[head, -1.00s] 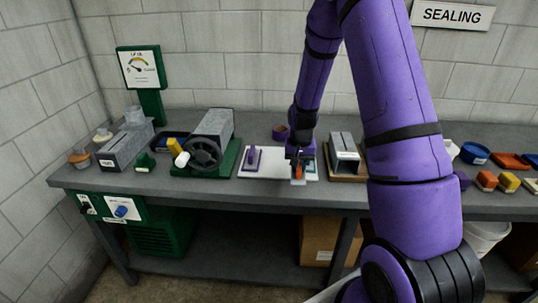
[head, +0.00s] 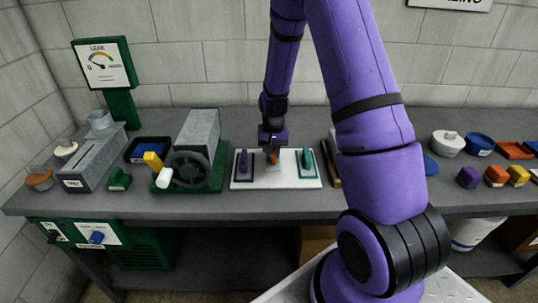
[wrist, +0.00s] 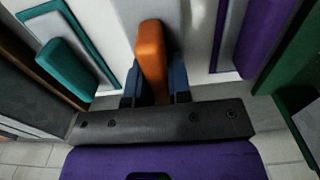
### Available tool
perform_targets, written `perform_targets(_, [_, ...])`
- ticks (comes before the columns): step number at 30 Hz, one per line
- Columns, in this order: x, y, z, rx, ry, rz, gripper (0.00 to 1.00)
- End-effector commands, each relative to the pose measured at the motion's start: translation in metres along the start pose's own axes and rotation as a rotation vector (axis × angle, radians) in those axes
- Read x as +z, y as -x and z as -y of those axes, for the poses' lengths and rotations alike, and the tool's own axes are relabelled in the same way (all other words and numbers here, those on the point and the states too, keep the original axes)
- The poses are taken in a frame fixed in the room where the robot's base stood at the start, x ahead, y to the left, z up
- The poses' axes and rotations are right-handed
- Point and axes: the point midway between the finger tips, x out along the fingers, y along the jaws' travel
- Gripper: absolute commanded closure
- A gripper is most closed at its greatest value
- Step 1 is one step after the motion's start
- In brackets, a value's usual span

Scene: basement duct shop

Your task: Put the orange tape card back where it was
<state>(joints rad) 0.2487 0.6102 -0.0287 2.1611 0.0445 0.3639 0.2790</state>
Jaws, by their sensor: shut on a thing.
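My gripper (head: 273,155) is shut on the orange tape card (wrist: 151,58), whose orange part stands between the dark blue fingers in the wrist view. In the head view the card (head: 273,159) shows as a small orange patch over the middle of a white board (head: 240,184). A purple piece (head: 243,162) in a purple outline is to its left, and a teal piece (head: 306,158) in a teal outline is to its right. In the wrist view the teal piece (wrist: 66,68) is on the left. I cannot tell whether the held card touches the board.
A green-based machine with a dark handwheel (head: 188,168) stands left of the board. A grey duct box (head: 95,160) and a gauge sign (head: 104,63) are further left. Right of my arm are a blue bowl (head: 479,145) and coloured blocks (head: 496,175).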

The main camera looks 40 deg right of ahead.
Motion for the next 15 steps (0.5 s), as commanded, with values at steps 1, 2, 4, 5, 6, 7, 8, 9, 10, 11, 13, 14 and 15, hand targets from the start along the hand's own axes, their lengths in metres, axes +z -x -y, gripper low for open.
perform_targets(1, [0.005, -0.012, -0.002, 0.003, -0.001, 0.01, 1.0])
perform_targets(2, [0.006, -0.017, -0.002, 0.003, -0.002, 0.009, 1.0])
perform_targets(4, [0.008, -0.026, -0.003, 0.003, -0.002, 0.008, 1.0])
perform_targets(5, [0.009, -0.029, -0.003, 0.003, -0.002, 0.007, 1.0])
perform_targets(6, [0.009, -0.031, -0.003, 0.002, -0.002, 0.007, 1.0])
perform_targets(7, [0.009, -0.032, -0.003, 0.002, -0.002, 0.006, 1.0])
perform_targets(8, [0.009, -0.032, -0.003, 0.002, -0.002, 0.005, 1.0])
perform_targets(9, [0.009, -0.032, -0.003, 0.002, -0.002, 0.005, 1.0])
perform_targets(10, [0.009, -0.032, -0.003, 0.002, -0.002, 0.005, 1.0])
perform_targets(11, [0.009, -0.032, -0.003, 0.002, -0.002, 0.005, 1.0])
perform_targets(13, [0.009, -0.032, -0.003, 0.002, -0.002, 0.005, 1.0])
perform_targets(14, [0.009, -0.032, -0.003, 0.002, -0.002, 0.005, 1.0])
perform_targets(15, [0.009, -0.033, -0.003, 0.002, -0.002, 0.005, 1.0])
